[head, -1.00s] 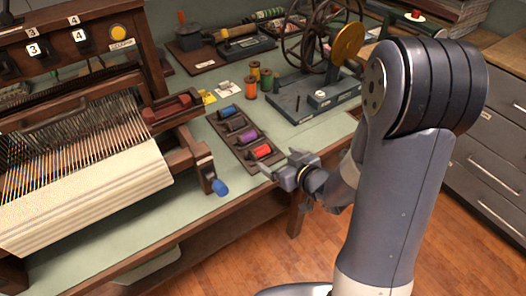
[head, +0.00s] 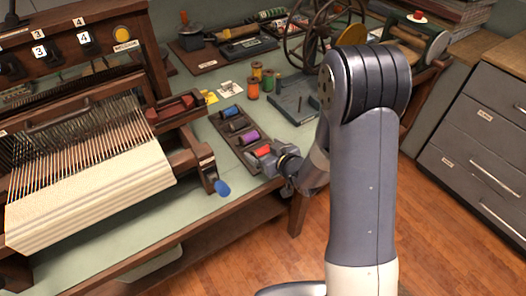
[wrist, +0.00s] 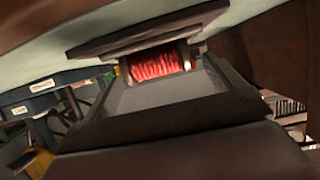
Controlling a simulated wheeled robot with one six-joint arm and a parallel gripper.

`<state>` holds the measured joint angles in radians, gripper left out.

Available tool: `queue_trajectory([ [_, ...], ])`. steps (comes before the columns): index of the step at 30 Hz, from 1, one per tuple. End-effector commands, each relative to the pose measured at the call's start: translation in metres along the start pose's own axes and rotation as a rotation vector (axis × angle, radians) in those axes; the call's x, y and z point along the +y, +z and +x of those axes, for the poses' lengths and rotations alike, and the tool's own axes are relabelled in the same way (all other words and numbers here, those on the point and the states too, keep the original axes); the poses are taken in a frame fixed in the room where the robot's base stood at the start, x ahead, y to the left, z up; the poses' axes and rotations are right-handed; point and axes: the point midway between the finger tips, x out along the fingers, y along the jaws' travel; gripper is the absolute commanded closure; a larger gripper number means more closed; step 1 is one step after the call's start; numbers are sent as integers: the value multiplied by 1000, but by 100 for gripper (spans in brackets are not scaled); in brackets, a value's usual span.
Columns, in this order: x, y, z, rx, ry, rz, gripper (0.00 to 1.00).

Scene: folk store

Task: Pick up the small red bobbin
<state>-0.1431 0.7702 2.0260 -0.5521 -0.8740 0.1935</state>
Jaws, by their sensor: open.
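The small red bobbin (head: 263,151) lies in the front compartment of a dark bobbin rack (head: 228,142) on the green table. In the wrist view the red bobbin (wrist: 155,64) is close to the camera, near the top middle, with its red thread winding visible. My gripper (head: 270,164) is open and right at the red bobbin, over the front end of the rack. Its fingertips are partly hidden in the head view, and I cannot tell whether they touch the bobbin.
A purple bobbin (head: 249,137), a dark one and a blue one lie behind the red one in the rack. Upright spools (head: 254,88) and a wheel winder (head: 318,40) stand behind.

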Motion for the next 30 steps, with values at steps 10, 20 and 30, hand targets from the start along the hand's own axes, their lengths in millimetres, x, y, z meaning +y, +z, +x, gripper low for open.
queue_trajectory([
  [10,0,0,0,0,0,0,33],
  [20,0,0,0,0,0,0,59],
  [30,0,-7,-3,2,-1,-2,59],
])
